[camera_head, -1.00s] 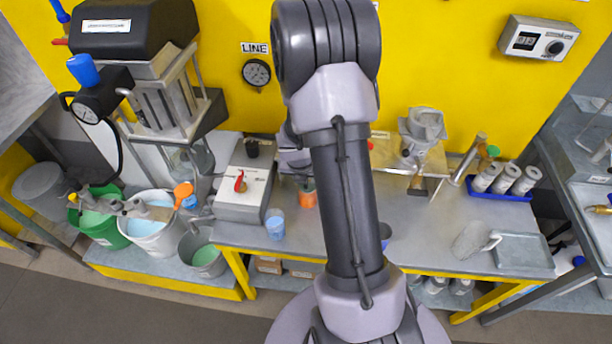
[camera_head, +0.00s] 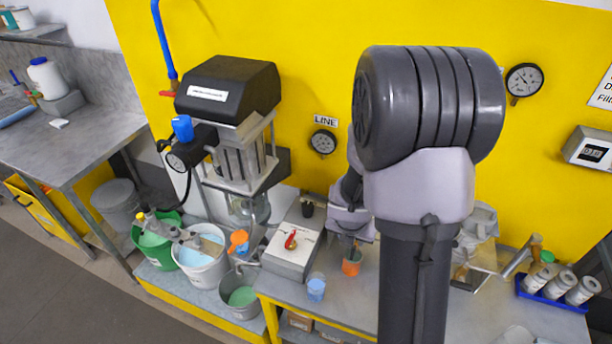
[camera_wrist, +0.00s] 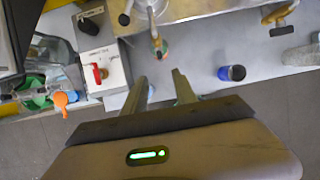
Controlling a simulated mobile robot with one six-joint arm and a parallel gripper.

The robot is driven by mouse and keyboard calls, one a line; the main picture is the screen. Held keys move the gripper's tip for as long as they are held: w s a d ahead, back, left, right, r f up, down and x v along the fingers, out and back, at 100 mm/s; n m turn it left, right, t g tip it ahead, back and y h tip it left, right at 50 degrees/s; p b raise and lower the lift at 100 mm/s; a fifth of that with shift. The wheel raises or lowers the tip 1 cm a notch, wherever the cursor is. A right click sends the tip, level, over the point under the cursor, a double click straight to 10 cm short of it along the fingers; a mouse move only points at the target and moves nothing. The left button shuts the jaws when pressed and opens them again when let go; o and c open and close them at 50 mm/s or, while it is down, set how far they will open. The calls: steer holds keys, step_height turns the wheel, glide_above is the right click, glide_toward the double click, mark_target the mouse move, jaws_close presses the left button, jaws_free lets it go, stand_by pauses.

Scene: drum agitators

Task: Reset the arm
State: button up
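My arm (camera_head: 425,200) rises in front of the head camera and bends at a thick dark joint near the top. My gripper shows in the wrist view (camera_wrist: 160,84), its two fingers apart with nothing between them. In the head view the wrist is partly behind the arm, above the bench, and the fingertips are hard to make out. A small orange cup (camera_head: 351,266) stands on the bench just below the wrist. A dark blue cup (camera_wrist: 232,73) stands to the right of the fingers in the wrist view; the arm hides it in the head view.
A control box with a red lever (camera_head: 290,243) and a light blue cup (camera_head: 316,288) are left of the wrist. The agitator (camera_head: 228,125) stands farther left, above several buckets. White-lidded jars in a blue tray (camera_head: 552,297) are at right.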

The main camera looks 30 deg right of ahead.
steer(key=s+a+r+m+t+y+b, duration=0.1)
steer(key=s+a+m+y+b, duration=0.1)
steer(key=s+a+m+b, duration=0.2)
steer(key=s+a+r+m+t+y+b, duration=0.1)
steer(key=s+a+m+b, duration=0.4)
steer(key=a+m+b, duration=0.5)
steer(key=s+a+r+m+t+y+b, duration=0.1)
steer(key=s+a+m+b, duration=0.3)
steer(key=a+m, duration=0.7)
steer(key=m+y+b, duration=0.1)
steer(key=m+b, duration=0.1)
steer(key=m, duration=0.3)
steer(key=shift+s+m+y+b, duration=0.2)
steer(key=shift+m+y+b, duration=0.1)
steer(key=shift+b, duration=0.1)
